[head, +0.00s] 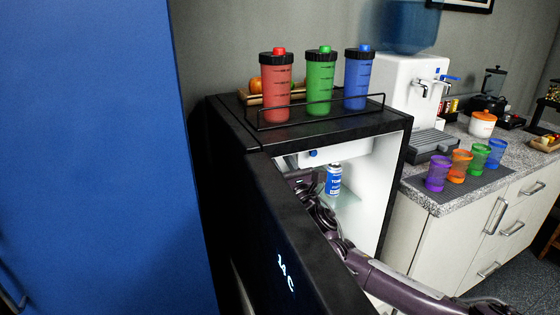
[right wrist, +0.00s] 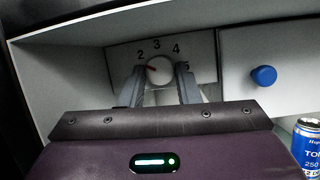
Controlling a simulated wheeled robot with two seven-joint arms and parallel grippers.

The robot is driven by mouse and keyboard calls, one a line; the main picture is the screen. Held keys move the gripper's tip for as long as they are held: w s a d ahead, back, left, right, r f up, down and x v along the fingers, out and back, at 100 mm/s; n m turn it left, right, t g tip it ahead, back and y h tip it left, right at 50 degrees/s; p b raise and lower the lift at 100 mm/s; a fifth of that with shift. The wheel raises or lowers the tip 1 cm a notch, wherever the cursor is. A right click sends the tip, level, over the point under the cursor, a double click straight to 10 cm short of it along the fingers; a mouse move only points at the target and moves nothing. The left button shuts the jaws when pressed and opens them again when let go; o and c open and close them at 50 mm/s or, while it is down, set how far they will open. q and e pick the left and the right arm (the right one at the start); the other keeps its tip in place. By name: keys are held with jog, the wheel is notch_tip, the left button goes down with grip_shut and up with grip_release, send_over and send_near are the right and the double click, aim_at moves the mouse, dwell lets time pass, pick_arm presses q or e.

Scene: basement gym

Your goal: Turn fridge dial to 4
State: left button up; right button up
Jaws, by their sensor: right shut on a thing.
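The fridge dial (right wrist: 159,69) is a round white knob on a grey panel at the top of the fridge (head: 398,160) interior. The numbers 2, 3, 4 and 5 show around it; any lower number is hidden behind a finger. Its red mark points left and slightly up, a little below the 2. My right gripper (right wrist: 161,77) has one grey finger on each side of the dial and is shut on it. In the head view my right arm reaches into the fridge past the open door, and the dial and fingertips are hidden. My left gripper is out of view.
A blue knob (right wrist: 263,75) sits right of the dial; a blue can (head: 334,180) stands below. The open black door (head: 262,225) flanks my arm on the left. Red (head: 276,88), green (head: 320,82) and blue (head: 357,80) shaker bottles stand on the fridge behind a low rail.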

jog(key=m+h, duration=0.1)
jog(key=m, duration=0.2)
jog(key=shift+a+t+h, duration=0.1)
jog(key=shift+t+h, duration=0.3)
jog(key=o, duration=1)
jog(key=shift+c, duration=0.2)
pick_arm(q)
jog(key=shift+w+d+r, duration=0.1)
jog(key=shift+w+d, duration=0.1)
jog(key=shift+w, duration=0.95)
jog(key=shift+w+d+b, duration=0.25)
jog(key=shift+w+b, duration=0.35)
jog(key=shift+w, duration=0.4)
pick_arm(e)
jog(key=v, duration=0.7)
jog(key=shift+s, duration=0.4)
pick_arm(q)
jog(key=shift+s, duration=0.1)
pick_arm(e)
jog(key=shift+f, duration=0.15)
